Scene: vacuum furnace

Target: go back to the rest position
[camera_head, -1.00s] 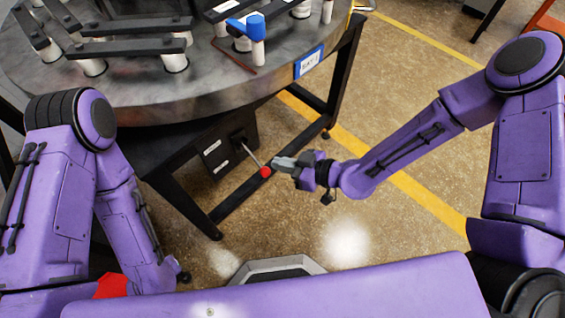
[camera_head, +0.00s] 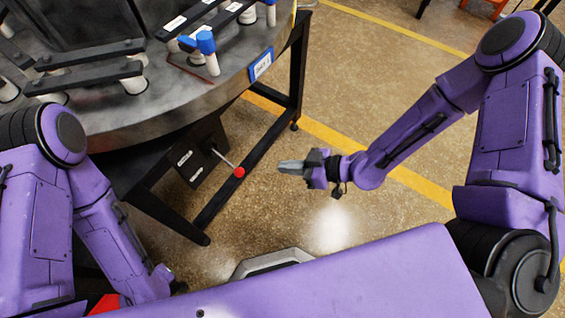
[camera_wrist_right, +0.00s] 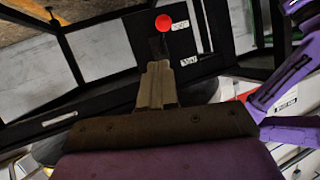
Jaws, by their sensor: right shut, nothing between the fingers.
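My right gripper (camera_head: 291,167) is shut and empty, held out over the floor to the right of the table in the head view. In the right wrist view its closed fingers (camera_wrist_right: 155,82) point toward a lever's red knob (camera_wrist_right: 163,23). In the head view the red knob (camera_head: 239,172) is left of the fingertips, with a gap between them. The lever comes out of a black box (camera_head: 199,156) under the table. My left arm is bent down at the lower left. Its gripper is not clearly visible.
The round metal table (camera_head: 165,112) fills the upper left, on black legs (camera_head: 297,75). Black bars on white posts and a blue-handled valve (camera_head: 205,43) stand on it. A blue-framed label (camera_head: 261,64) is on its rim. The floor (camera_head: 380,90) on the right is open, with yellow lines.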

